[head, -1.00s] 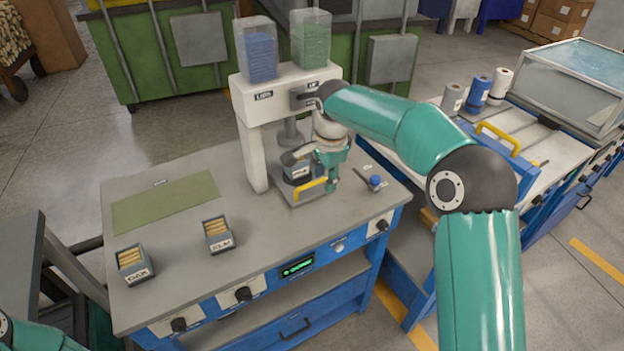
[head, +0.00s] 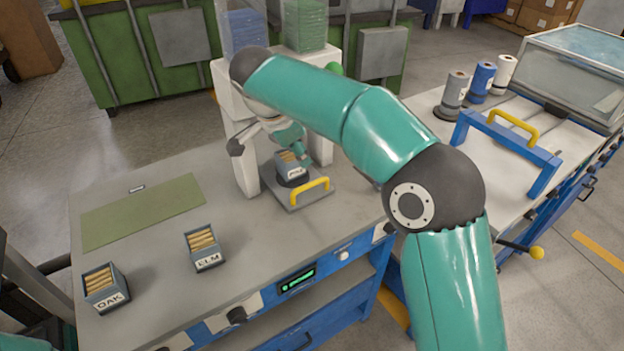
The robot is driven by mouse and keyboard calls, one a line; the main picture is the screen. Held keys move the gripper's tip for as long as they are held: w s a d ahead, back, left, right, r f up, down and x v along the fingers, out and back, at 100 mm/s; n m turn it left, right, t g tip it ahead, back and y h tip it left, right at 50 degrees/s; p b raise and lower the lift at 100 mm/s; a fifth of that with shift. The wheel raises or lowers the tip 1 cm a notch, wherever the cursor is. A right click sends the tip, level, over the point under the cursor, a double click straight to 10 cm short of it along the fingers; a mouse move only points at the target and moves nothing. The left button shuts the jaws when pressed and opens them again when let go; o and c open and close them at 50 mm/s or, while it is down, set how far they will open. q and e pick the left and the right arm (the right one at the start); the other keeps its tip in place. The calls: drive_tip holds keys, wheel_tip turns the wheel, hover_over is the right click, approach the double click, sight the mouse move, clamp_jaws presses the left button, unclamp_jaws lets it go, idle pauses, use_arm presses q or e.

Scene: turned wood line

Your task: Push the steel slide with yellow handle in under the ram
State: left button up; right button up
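The steel slide (head: 274,186) with its yellow handle (head: 310,186) lies on the grey bench at the front of the white press (head: 242,160). A small grey labelled box (head: 291,169) with wooden pieces stands on the slide, behind the handle. The slide's handle end sticks out in front of the press posts. My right gripper (head: 299,153) is at the box's upper back edge, apart from the handle; whether it touches the box or is open I cannot tell. My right arm hides the ram and much of the press head. My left gripper is out of view.
Boxes marked OAK (head: 104,288) and ELM (head: 204,248) stand at the bench's front left. A green mat (head: 143,211) lies behind them. A blue frame with a yellow handle (head: 513,128) and several rolls stand on the right bench. The bench between mat and slide is clear.

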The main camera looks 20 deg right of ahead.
sight(314, 182)
drive_tip(key=p+x, duration=0.1)
drive_tip(key=x, duration=1.3)
drive_tip(key=shift+w+f, duration=0.1)
clamp_jaws()
